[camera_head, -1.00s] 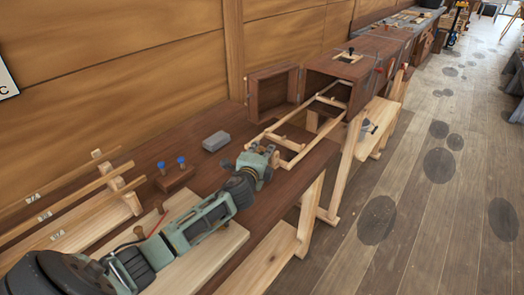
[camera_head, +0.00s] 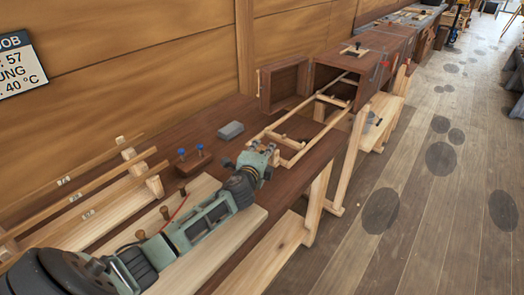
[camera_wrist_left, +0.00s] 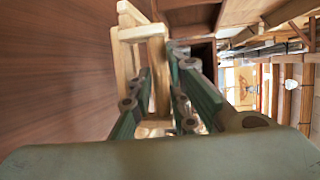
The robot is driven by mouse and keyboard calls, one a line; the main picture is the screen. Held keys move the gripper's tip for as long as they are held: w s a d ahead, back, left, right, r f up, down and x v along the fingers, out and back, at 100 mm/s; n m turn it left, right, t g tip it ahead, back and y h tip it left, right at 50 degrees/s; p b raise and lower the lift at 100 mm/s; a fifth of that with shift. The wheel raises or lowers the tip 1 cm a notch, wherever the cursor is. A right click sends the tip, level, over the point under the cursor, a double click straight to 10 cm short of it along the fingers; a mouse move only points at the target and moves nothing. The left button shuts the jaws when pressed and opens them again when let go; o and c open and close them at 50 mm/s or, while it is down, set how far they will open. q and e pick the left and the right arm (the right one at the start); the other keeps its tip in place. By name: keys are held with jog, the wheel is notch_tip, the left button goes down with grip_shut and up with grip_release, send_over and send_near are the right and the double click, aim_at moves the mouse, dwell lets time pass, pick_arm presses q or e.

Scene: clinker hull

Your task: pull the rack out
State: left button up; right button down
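The rack (camera_head: 290,143) is a pale wooden ladder-like frame. It reaches out of the open end of a dark wooden box (camera_head: 364,88) and lies over the bench, its far end still inside the box. My left gripper (camera_head: 268,152) is at the rack's near end, closed around a piece of it. In the left wrist view a pale wooden bar of the rack (camera_wrist_left: 160,78) stands between the two green fingers. The exact contact is partly hidden. My right gripper is not in view.
The box's door (camera_head: 285,86) stands open on the left. A grey block (camera_head: 230,130) and a blue-knobbed piece (camera_head: 192,160) lie on the bench left of the rack. Long wooden strips (camera_head: 85,190) rest at front left. Open floor (camera_head: 420,210) lies to the right.

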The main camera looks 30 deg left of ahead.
pick_arm(q)
jog(key=shift+d, duration=0.15)
jog(key=v, duration=1.2)
jog(key=shift+o, duration=0.2)
jog(key=shift+w+r, duration=0.1)
